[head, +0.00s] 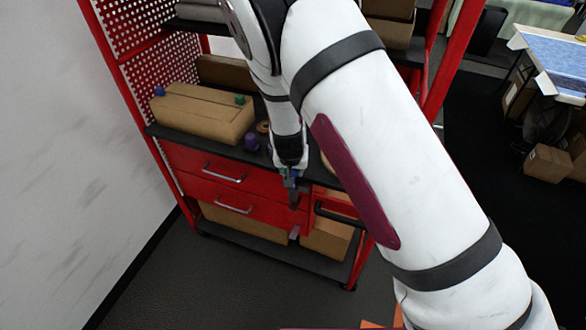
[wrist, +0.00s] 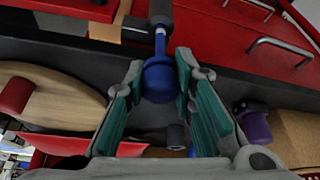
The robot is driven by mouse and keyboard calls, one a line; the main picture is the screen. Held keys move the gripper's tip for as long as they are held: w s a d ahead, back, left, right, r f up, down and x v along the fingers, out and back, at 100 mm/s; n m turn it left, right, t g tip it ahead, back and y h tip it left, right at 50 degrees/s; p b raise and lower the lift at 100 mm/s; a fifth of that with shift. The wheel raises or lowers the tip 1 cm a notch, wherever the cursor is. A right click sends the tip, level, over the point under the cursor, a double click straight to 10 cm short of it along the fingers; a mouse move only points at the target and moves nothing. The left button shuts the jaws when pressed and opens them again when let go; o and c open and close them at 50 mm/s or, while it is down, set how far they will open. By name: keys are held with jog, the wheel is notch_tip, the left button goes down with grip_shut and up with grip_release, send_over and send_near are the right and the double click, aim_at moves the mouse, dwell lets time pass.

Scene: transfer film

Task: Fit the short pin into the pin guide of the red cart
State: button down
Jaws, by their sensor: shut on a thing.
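The red cart (head: 262,182) with drawers and shelves stands in the middle of the head view. My gripper (head: 289,172) is low in front of its drawers. In the wrist view, my gripper (wrist: 162,88) is shut around the round head of a blue pin (wrist: 160,80), between its teal pads. The pin's thin shaft (wrist: 160,44) points away from the gripper toward a dark sleeve-like piece (wrist: 160,12), which looks like the pin guide. Shaft and sleeve look lined up. I cannot tell how far the shaft is inside. The head view shows little of the pin.
A cardboard box (head: 200,112) with a blue and a green knob lies on the cart's shelf. A purple knob (head: 251,142) stands beside it and also shows in the wrist view (wrist: 254,125). A wooden piece (wrist: 55,97) with a red knob is at left. Metal handles (wrist: 280,48) stick out nearby.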

jog(key=shift+f, duration=0.7)
jog(key=shift+r, duration=0.15)
